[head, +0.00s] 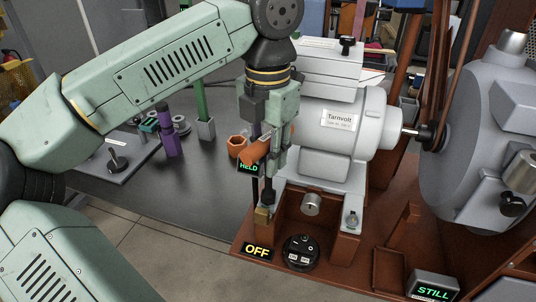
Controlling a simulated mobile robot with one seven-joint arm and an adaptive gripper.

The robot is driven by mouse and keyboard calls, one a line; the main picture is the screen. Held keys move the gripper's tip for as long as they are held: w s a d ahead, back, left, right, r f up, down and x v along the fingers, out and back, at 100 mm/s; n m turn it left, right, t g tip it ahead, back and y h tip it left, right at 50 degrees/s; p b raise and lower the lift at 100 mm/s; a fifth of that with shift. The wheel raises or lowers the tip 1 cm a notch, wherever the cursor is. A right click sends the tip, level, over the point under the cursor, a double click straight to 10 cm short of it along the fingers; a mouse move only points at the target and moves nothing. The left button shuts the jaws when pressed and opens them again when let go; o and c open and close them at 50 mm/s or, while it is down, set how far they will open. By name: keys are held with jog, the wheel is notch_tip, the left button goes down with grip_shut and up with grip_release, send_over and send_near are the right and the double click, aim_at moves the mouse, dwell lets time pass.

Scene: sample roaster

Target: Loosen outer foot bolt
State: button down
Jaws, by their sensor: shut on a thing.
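The grey motor labelled Tarnvolt (338,120) sits on a brown-red base frame. A silver bolt head (351,218) stands on its right front foot. My gripper (272,158) points down in front of the motor's left end, shut on an orange-handled tool (256,148). My gripper hides part of the motor's left foot.
A round silver knob (311,204) sits under the motor. A black switch (301,251) and signs reading OFF (258,251), HELD (248,167) and STILL (433,287) are nearby. The roaster drum (490,140) and belt stand right.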

jog(key=n+b, duration=0.1)
jog(key=n, duration=0.3)
dwell(0.3)
jog(key=n+b, duration=0.1)
jog(key=n, duration=0.2)
jog(key=shift+n, duration=0.4)
jog(key=shift+n+b, duration=0.3)
jog(key=shift+n, duration=1.6)
